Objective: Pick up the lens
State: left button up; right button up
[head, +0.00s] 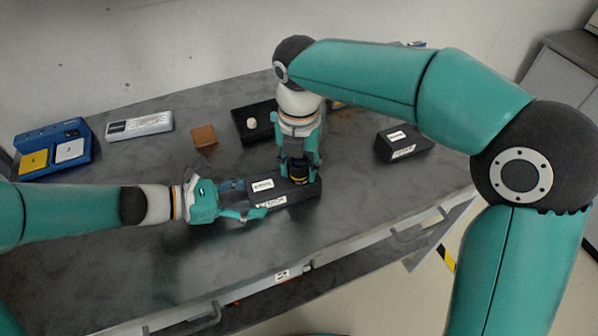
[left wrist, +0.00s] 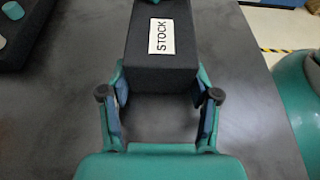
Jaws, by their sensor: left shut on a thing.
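The lens (head: 298,172), a dark cylinder with a yellow ring, stands upright at the right end of a black stock block (head: 278,201). My right gripper (head: 298,166) points down with its fingers on either side of the lens; whether they press on it is unclear. My left gripper (head: 247,199) is shut on the left end of the block. In the left wrist view its fingers (left wrist: 159,97) flank the block's near end (left wrist: 160,75), which bears a white STOCK label. The lens is not visible in the left wrist view.
Behind are a blue case (head: 52,148) with yellow and white panels, a white-grey box (head: 139,125), a brown cube (head: 204,136) and a black tray (head: 252,123) with a pale piece. A black labelled block (head: 404,143) is at right.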

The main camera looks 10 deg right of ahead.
aim_at(299, 161)
grip_shut()
jog(key=shift+r, duration=5.05)
pick_arm(q)
jog(key=o, duration=1.2)
jog(key=shift+o, duration=0.2)
